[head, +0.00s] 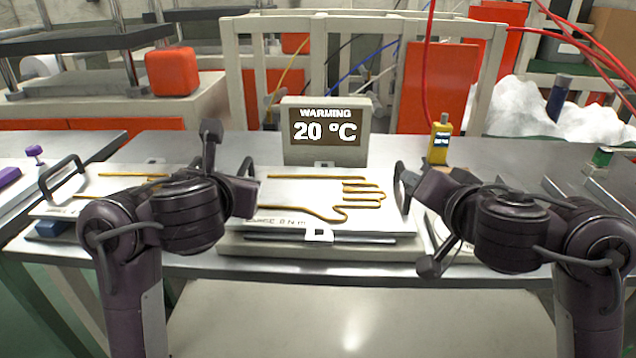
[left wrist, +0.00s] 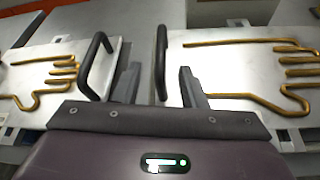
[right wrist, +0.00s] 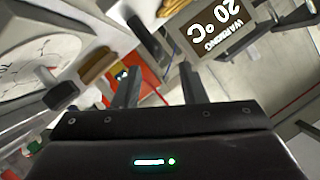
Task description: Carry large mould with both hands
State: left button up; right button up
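The large mould (head: 300,190), a pale plate with a raised gold hand outline, lies flat on a grey base in the middle of the table. Its dark left handle stands between the parted fingers of my left gripper (left wrist: 158,78) in the left wrist view; contact cannot be told. The mould's plate also shows there (left wrist: 225,65). My right gripper (head: 408,182) is at the mould's right edge, where its dark shape blends with the handle. In the right wrist view its fingers (right wrist: 158,85) are apart, with no handle clearly seen between them.
A second gold-outlined mould (head: 95,182) with a dark handle lies at the left. A display (head: 327,128) behind the large mould reads WARMING 20 °C. A yellow bottle-like object (head: 440,142) stands at the back right. Red panels and pale racks are behind the table.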

aim_at(242, 175)
pick_arm(q)
jog(key=shift+s+r, duration=0.15)
jog(key=shift+s, duration=0.15)
pick_arm(e)
jog(key=shift+s+r, duration=0.1)
jog(key=shift+s, duration=0.2)
pick_arm(q)
jog(key=shift+w, duration=0.1)
pick_arm(e)
jog(key=shift+w, duration=0.1)
